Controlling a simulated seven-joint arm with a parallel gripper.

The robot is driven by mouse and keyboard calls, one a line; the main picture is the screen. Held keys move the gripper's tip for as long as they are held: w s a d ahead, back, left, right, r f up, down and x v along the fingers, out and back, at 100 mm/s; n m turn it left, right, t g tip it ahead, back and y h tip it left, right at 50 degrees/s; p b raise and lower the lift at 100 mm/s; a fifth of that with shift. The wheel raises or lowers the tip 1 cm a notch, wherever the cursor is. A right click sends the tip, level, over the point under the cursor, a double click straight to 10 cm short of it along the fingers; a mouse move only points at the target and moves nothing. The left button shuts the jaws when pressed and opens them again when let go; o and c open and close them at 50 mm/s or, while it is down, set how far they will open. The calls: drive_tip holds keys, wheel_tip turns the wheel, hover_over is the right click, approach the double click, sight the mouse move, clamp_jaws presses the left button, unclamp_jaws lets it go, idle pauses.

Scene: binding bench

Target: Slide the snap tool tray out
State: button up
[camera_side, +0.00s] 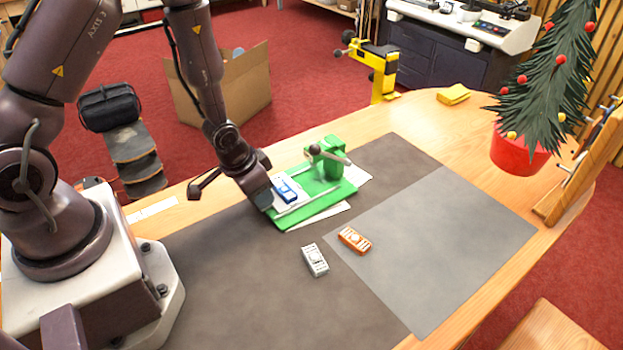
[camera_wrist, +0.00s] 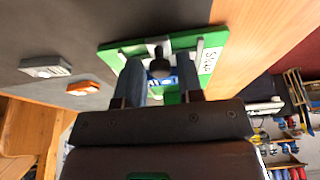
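The green snap press (camera_side: 326,160) stands on a green base (camera_side: 310,206) near the table's back edge, with a dark ball on its lever. A pale tray with a blue snap tool (camera_side: 286,190) sits at the base's left end, between light rails. My gripper (camera_side: 264,199) is low at that end, and its arm partly hides the tray's near end. In the wrist view my gripper (camera_wrist: 160,66) has its two fingers apart, with a dark round knob (camera_wrist: 159,68) showing between them. I cannot tell whether a finger touches it. The blue tool is partly hidden behind the fingers.
A pale grey sheet (camera_side: 440,240) lies to the right. A potted tree (camera_side: 520,150) stands at far right. The mat's front left is clear.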

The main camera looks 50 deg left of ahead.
wheel_tip(320, 180, up, 10)
drive_tip(key=shift+f, duration=0.25)
idle(0.6)
